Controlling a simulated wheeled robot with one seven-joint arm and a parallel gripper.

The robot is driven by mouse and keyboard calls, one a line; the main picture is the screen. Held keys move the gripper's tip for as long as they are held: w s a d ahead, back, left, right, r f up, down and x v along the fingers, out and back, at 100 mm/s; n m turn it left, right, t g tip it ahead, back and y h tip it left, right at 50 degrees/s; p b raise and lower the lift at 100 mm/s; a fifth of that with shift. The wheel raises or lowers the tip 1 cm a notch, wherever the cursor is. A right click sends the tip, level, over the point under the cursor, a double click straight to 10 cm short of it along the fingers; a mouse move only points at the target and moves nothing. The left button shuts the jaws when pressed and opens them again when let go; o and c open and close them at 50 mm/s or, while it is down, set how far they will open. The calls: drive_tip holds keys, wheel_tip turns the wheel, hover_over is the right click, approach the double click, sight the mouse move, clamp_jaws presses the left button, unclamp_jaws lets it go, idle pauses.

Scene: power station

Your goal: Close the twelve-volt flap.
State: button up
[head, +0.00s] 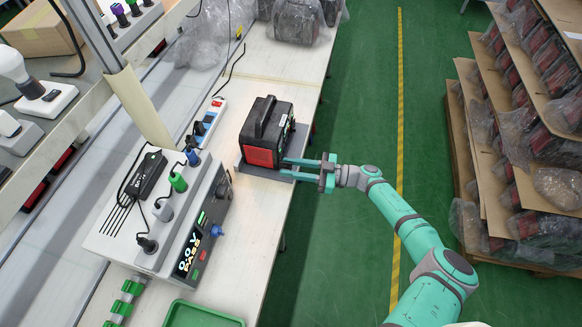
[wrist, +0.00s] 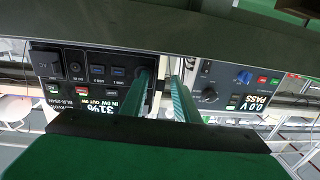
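The power station (head: 266,132), a black box with a red side and a top handle, sits upright on a grey tray (head: 244,170) on the bench. Its front panel (wrist: 95,80) fills the left of the wrist view, upside down, with switches, ports and a lit display reading 31%. My gripper (head: 285,168) reaches in from the right, at the panel. Its two teal fingers are apart with a gap and nothing between them (wrist: 162,80). One fingertip is over a dark round part at the panel's edge. I cannot make out the twelve-volt flap, as the finger covers that spot.
A tester (head: 190,225) reading 0.0 V PASS stands left of the power station, with plugs and cables on it. A power strip (head: 208,122) lies behind. A green tray (head: 203,315) is at the front. Racks of wrapped units (head: 530,120) stand at the far right.

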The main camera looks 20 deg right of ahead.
drive_tip(key=shift+d, duration=0.1)
drive_tip(key=v, duration=1)
drive_tip(key=shift+s+d, duration=0.2)
drive_tip(key=shift+d, duration=0.05)
drive_tip(key=shift+o, duration=0.6)
